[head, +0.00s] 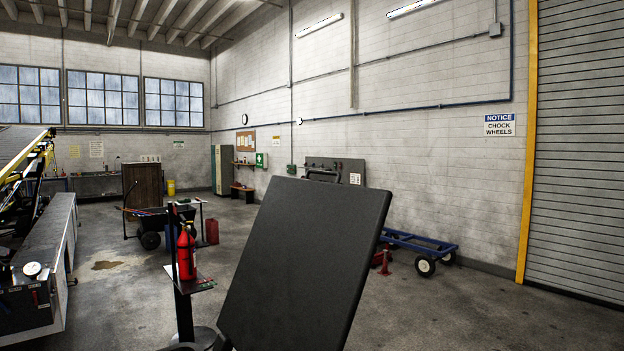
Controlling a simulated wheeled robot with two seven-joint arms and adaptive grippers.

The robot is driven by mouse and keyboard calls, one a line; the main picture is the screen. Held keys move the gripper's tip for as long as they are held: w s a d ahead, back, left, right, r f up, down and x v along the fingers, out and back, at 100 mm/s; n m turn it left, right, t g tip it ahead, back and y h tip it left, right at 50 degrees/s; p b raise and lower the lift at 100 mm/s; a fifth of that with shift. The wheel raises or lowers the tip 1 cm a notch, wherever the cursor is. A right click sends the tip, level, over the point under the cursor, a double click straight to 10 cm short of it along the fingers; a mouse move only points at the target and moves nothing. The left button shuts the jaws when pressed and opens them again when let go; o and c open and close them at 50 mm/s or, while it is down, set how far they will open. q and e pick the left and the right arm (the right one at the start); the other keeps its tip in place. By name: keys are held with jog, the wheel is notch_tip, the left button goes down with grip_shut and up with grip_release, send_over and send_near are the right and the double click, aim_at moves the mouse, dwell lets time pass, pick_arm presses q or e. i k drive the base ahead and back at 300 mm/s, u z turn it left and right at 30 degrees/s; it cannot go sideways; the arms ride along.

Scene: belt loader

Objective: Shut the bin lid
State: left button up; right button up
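A large flat black panel (305,262), which looks like the bin lid, stands raised and tilted in the near middle of the head view. Its lower edge runs down to the bottom of the picture. The bin's body and the hinge are not clearly visible. Neither of my grippers shows in the head view, so I cannot see where they are relative to the lid.
A red fire extinguisher (187,252) hangs on a dark stand just left of the panel. A belt loader (40,265) stands at the left. A blue flatbed cart (415,243) is behind the panel to the right. The floor at the right is clear up to the shutter door (580,150).

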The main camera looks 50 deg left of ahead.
aim_at(298, 283)
jog(key=u, duration=0.45)
jog(key=i, duration=0.85)
jog(key=u, duration=0.75)
